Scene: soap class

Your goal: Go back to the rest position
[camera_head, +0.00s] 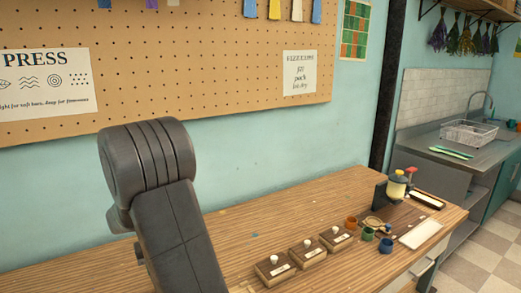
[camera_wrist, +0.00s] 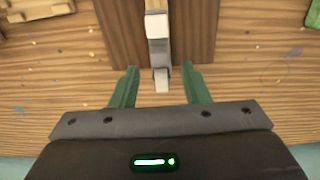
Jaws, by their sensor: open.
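My gripper (camera_wrist: 160,70) shows in the wrist view, with its two green fingers apart. A narrow upright piece with pale and grey parts (camera_wrist: 158,50) is in line with the gap between the fingers. I see no finger touching it, and its depth relative to the fingertips is unclear. Behind it is a dark brown board (camera_wrist: 196,28) on the wooden table (camera_wrist: 60,85). In the head view my grey arm rises at the left centre, and the gripper itself is hidden.
In the head view the wooden table (camera_head: 300,205) carries several small wooden boxes with white knobs (camera_head: 310,252), small coloured cups (camera_head: 369,234), a yellow jar (camera_head: 397,185) and a white tile (camera_head: 420,234). A pegboard (camera_head: 230,60) hangs behind. A sink counter (camera_head: 470,145) stands at right.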

